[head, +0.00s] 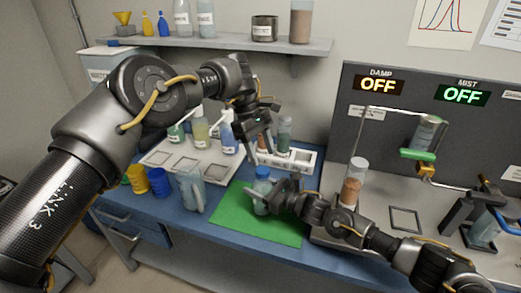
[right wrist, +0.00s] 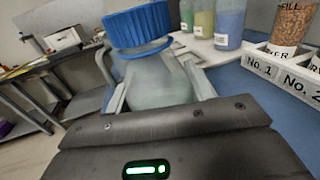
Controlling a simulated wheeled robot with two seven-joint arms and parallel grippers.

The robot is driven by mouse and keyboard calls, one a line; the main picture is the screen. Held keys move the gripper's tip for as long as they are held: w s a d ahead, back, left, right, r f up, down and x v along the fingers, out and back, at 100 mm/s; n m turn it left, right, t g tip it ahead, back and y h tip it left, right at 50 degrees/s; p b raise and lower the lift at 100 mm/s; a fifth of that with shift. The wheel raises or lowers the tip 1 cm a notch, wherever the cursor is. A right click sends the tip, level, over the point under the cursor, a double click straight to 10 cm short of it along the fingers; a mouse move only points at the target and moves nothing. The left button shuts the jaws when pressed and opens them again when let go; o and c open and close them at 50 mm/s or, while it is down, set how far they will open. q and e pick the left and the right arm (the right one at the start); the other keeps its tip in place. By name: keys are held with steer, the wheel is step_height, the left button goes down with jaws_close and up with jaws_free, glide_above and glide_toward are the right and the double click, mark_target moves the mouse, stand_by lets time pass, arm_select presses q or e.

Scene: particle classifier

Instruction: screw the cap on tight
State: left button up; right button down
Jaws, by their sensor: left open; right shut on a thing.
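A translucent bottle (head: 261,200) stands over the green mat (head: 232,208), with a blue cap (head: 263,172) at its top. My right gripper (head: 272,195) is shut on the bottle's body. In the right wrist view the bottle (right wrist: 155,85) sits between the two fingers. The ribbed blue cap (right wrist: 138,25) is on its neck, and a thin blue ring shows below it. I cannot tell how tight the cap is. My left gripper (head: 263,143) is open and empty, above and behind the cap, apart from it.
A clear pitcher (head: 190,188), a blue cup (head: 159,182) and a yellow cup (head: 138,178) stand left of the mat. A white rack (head: 300,160) with tubes is behind. A jar of brown grains (head: 353,182) stands right. The mat's front is clear.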

arm_select(q)
steer(key=shift+s+d+r, duration=0.2)
steer(key=shift+d+r, duration=0.1)
steer(key=shift+d, duration=0.15)
steer(key=shift+s+d+r, duration=0.15)
steer(key=shift+d+r, duration=0.15)
steer(key=shift+d, duration=0.15)
steer(key=n+y, duration=0.1)
steer(key=n, duration=1)
steer(key=r+n+t+y, duration=0.1)
steer(key=n, duration=1)
steer(key=n+t, duration=0.1)
steer(key=n, duration=1)
steer(key=shift+s+d+r+n+y, duration=0.1)
steer(key=shift+d+r+n+y, duration=0.1)
steer(key=shift+n+y, duration=0.2)
steer(key=n, duration=0.3)
steer(key=shift+a, duration=0.15)
steer(key=n, duration=0.5)
steer(key=shift+a+t, duration=0.25)
steer(key=shift+t, duration=0.05)
steer(key=n, duration=0.7)
steer(key=shift+a, duration=0.4)
steer(key=n, duration=0.5)
steer(key=shift+a+y, duration=0.1)
steer(key=shift+y, duration=0.2)
